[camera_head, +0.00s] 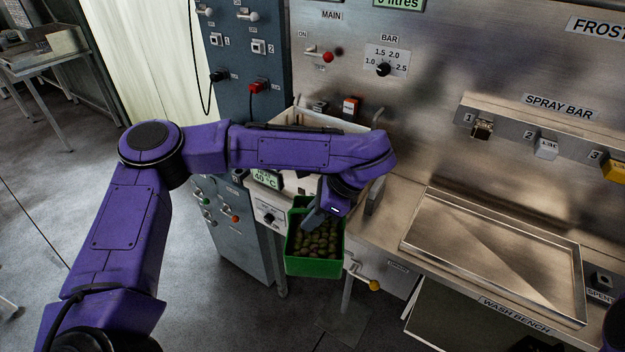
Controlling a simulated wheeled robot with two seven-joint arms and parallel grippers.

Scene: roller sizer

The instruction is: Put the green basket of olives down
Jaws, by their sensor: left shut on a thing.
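The green basket (314,267) is filled with olives (317,240). It hangs in the air in front of the machine's front edge, left of the wash bench, with the floor below it. My right gripper is out of view; only a bit of purple shows at the lower right edge.
A shallow metal tray (490,250) is set in the wash bench on the right, empty. A spray bar panel (540,135) with several numbered valves is above it. A blue-grey control cabinet (236,235) stands left of the basket. A table (40,58) stands far left.

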